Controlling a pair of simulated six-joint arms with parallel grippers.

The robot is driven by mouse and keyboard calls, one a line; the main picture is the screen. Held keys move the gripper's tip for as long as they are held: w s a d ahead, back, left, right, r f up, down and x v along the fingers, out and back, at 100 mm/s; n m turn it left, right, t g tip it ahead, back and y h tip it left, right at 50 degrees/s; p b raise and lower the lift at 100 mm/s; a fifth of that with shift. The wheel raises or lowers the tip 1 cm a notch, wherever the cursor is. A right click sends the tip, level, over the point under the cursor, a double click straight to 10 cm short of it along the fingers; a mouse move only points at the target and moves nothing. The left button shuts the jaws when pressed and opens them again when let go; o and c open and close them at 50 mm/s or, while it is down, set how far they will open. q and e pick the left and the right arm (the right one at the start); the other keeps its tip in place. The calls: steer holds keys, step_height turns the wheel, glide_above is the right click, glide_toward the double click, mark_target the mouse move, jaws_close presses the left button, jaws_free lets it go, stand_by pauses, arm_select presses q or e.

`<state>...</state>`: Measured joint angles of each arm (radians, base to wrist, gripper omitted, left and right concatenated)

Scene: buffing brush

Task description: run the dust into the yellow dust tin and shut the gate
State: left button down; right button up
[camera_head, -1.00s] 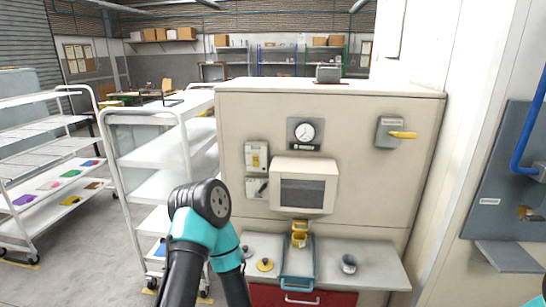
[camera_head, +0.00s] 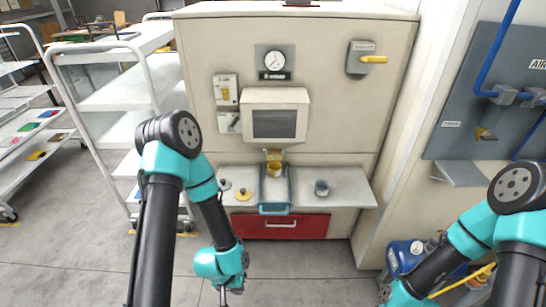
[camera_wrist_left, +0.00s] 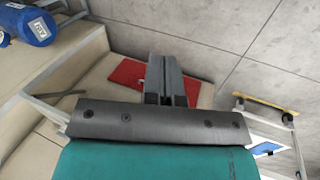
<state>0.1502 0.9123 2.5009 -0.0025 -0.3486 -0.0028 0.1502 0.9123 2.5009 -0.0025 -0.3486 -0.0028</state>
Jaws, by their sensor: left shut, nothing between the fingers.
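The yellow dust tin (camera_head: 274,171) stands in a blue-edged tray (camera_head: 273,208) on the grey shelf, below a yellow outlet piece (camera_head: 273,156) under the windowed hood. Whether the gate in the outlet is open is too small to tell. My left gripper (camera_head: 223,295) hangs low in front of the cabinet, left of and below the tin, shut and empty. Its closed fingers also show in the left wrist view (camera_wrist_left: 166,75), with a red drawer (camera_wrist_left: 125,73) beyond. My right arm enters at lower right; its gripper is out of frame.
On the shelf (camera_head: 350,193), a yellow lid (camera_head: 242,194) lies left of the tray and a grey cup (camera_head: 321,187) stands right. The red drawer front (camera_head: 305,227) is below. A white trolley (camera_head: 115,95) stands left, a blue tank (camera_head: 405,255) right.

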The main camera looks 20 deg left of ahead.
mark_target(274, 150)
arm_select(q)
steer(key=c, duration=1.8)
jaws_free()
steer(key=shift+o, duration=0.8)
steer(key=shift+w, duration=0.25)
steer(key=o, duration=0.4)
steer(key=w+n+t, duration=0.1)
steer(key=w, duration=0.2)
steer(key=w+n+t, duration=0.1)
steer(key=w+t, duration=0.1)
steer(key=w, duration=0.1)
steer(key=shift+w+a, duration=0.2)
steer(key=shift+w, duration=0.1)
steer(key=w+r+n+t, duration=0.4)
steer(key=w+r+t, duration=0.1)
steer(key=w, duration=0.2)
steer(key=w+a+r+n+t, duration=0.1)
steer(key=w+r+n+t, duration=0.3)
steer(key=w, duration=0.4)
steer(key=w+a+r+n+t+y, duration=0.1)
steer(key=w+r+n+t, duration=0.3)
steer(key=w+r+t, duration=0.2)
steer(key=shift+w+a+r+t, duration=0.15)
steer(key=shift+w+t, duration=0.25)
steer(key=shift+w, duration=0.65)
